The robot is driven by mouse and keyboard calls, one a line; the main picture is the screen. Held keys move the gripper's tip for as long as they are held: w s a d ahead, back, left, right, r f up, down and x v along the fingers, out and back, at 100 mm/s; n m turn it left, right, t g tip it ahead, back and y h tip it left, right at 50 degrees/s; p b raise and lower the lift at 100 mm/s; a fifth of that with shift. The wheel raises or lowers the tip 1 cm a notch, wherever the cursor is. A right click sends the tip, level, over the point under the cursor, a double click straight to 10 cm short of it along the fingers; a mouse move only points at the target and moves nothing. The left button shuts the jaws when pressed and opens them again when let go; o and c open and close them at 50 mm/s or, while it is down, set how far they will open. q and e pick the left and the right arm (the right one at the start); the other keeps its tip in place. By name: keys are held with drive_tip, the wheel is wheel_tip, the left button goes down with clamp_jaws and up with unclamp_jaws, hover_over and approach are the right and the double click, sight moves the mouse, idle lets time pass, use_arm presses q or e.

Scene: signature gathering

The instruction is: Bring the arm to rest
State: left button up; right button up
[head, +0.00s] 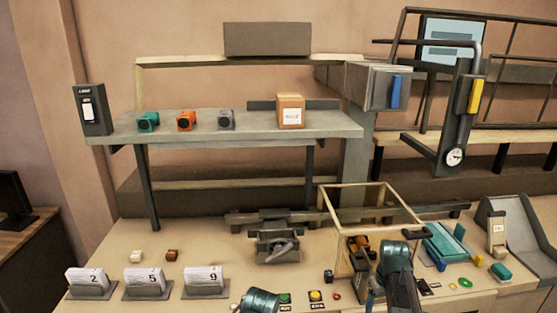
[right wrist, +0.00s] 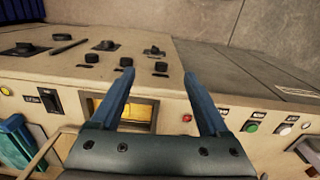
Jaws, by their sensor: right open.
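My right gripper (right wrist: 159,76) is open in the right wrist view, with its two blue fingers spread apart. Nothing is held between the fingers. Behind them is a beige control surface with dark knobs (right wrist: 92,58); I cannot tell how far the fingertips are from it. In the head view, teal and dark links of my arm stand at the bottom right of centre, beside the open box frame. The right fingertips are not clear there. Another teal part of mine shows at the bottom centre. My left gripper's fingers are not in view.
The open box frame (head: 368,230) stands on the bench. A grey shelf (head: 255,125) carries a small carton (head: 290,111) and several coloured cylinders. Number card holders (head: 147,283) line the front left.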

drive_tip(key=s+a+f+b, duration=0.3)
drive_tip(key=s+a, duration=0.2)
drive_tip(key=a, duration=0.3)
drive_tip(key=s+a+f+n+b, duration=0.1)
drive_tip(key=s+a+f+b, duration=0.2)
drive_tip(key=a, duration=0.5)
drive_tip(key=s+a+f+n+h+b, duration=0.1)
drive_tip(key=s+a+f+b, duration=0.3)
drive_tip(key=s+a, duration=0.3)
drive_tip(key=shift+s+a+f, duration=0.15)
drive_tip(key=shift+a+f, duration=0.2)
drive_tip(key=shift+a, duration=0.25)
